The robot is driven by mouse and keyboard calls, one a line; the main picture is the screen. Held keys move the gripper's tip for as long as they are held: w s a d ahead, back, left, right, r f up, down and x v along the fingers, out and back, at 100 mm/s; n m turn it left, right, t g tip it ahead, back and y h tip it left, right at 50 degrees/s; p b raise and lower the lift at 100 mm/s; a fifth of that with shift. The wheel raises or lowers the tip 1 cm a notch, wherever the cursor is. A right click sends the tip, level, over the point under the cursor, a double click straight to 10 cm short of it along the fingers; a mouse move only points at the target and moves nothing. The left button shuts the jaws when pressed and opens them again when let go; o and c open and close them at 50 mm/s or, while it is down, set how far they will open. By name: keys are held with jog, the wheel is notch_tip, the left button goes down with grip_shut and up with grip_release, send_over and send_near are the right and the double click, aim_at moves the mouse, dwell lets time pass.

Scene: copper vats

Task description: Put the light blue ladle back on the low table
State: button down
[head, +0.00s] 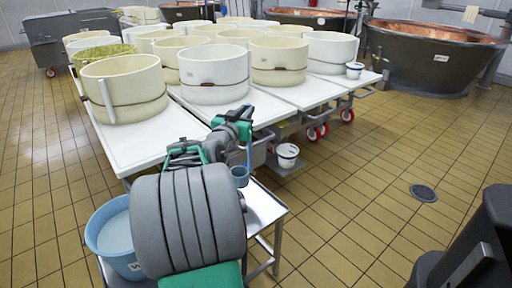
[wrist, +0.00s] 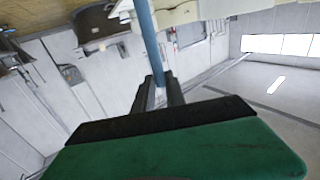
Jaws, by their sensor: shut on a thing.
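The light blue ladle hangs roughly upright from my gripper (head: 243,118), with its cup (head: 240,176) low and its thin handle (head: 249,154) above it. In the wrist view the blue handle (wrist: 147,38) runs up from between the fingers of my gripper (wrist: 158,92), which is shut on it. The low table (head: 262,207) is a small metal table, partly hidden behind my arm. The cup appears over or near its far end; I cannot tell whether it touches the top.
A light blue bucket (head: 114,240) of whitish liquid is at the low table's left. Large white tables (head: 150,140) with several cream moulds (head: 123,88) stand just beyond. A white bucket (head: 287,155) sits low to the right. Tiled floor (head: 360,200) is open on the right.

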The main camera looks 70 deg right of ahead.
jog(key=s+f+b, duration=0.2)
jog(key=s+f, duration=0.2)
jog(key=f, duration=0.4)
jog(key=shift+d, duration=0.2)
jog(key=shift+f, duration=0.3)
jog(key=c, duration=1.4)
grip_release()
jog(key=a, duration=0.8)
jog(key=s+a+p, duration=0.1)
jog(key=a, duration=0.3)
